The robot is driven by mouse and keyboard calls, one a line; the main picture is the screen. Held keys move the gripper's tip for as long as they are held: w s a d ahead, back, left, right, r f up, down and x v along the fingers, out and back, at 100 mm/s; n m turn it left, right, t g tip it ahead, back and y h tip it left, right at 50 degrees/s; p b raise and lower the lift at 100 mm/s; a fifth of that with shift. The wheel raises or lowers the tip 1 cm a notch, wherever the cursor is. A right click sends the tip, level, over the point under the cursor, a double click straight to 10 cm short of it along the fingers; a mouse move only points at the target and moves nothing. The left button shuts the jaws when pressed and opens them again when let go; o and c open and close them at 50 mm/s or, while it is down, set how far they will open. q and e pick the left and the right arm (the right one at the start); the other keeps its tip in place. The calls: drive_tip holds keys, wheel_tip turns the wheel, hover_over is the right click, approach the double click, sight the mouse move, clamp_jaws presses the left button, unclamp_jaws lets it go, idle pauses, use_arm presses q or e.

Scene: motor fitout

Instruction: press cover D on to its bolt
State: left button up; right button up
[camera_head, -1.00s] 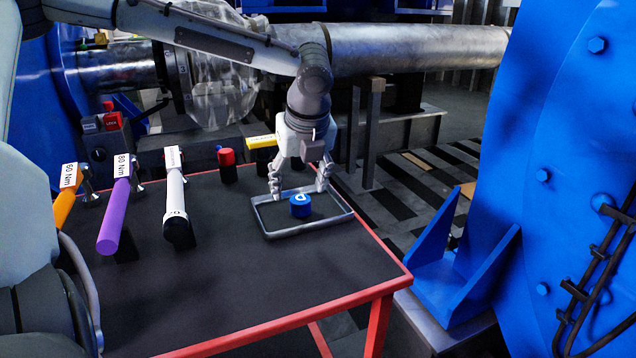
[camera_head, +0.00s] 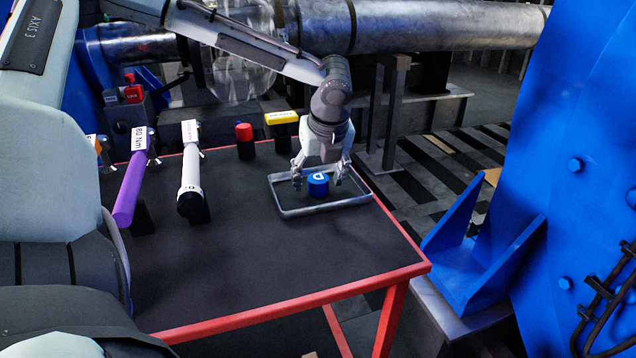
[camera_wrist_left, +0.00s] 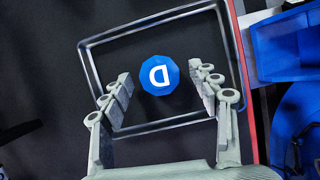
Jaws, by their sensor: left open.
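Cover D (camera_head: 318,184) is a small blue cap with a white letter D on top. It sits in a shallow grey metal tray (camera_head: 289,213) on the table. My left gripper (camera_head: 319,181) points down over the tray with its fingers spread on either side of the cover. In the left wrist view, cover D (camera_wrist_left: 159,75) lies just ahead of and between the open fingertips (camera_wrist_left: 165,88), with a gap on both sides. The bolt for cover D cannot be made out. My right gripper is not in view.
The dark table (camera_head: 250,255) has a red edge. A purple wrench (camera_head: 130,190), a white wrench (camera_head: 190,165), a red-topped piece (camera_head: 244,133) and a yellow-topped block (camera_head: 281,118) stand left and behind the tray. A large blue motor housing (camera_head: 580,130) with bolts is at right.

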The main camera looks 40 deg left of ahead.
use_arm(q)
drive_tip(key=shift+f, duration=0.15)
drive_tip(key=c, duration=0.9)
drive_tip(key=shift+c, duration=0.2)
